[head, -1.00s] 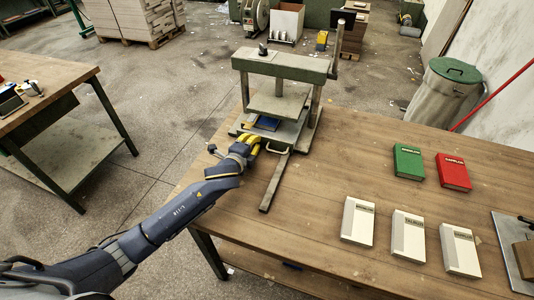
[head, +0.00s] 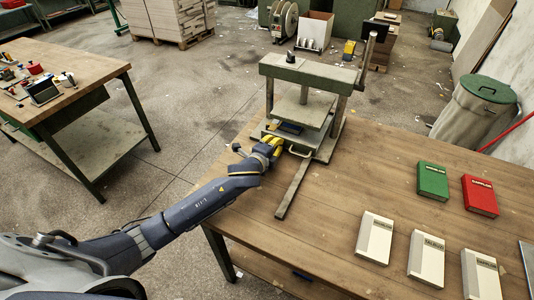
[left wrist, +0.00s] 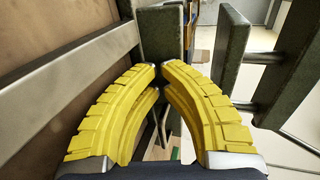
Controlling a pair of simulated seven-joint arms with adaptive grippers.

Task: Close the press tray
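The press (head: 309,72) stands at the far left corner of the wooden table, with a green top beam and posts. Its flat grey tray (head: 322,153) lies low at the base, with a small handle (head: 299,153) at the front. A dark blue book (head: 290,128) lies under the upper plate, partly hidden. My left gripper (head: 278,143) is at the tray's front left, beside the handle; contact cannot be told. In the left wrist view its yellow fingertips (left wrist: 161,70) meet, with nothing visible between them, close to a dark grey-green upright part (left wrist: 161,45).
A long flat bar (head: 293,187) extends from the press toward the table's front. Green (head: 432,181) and red (head: 480,196) books and several white ones lie to the right. A bin (head: 475,112) stands behind the table. The middle of the table is clear.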

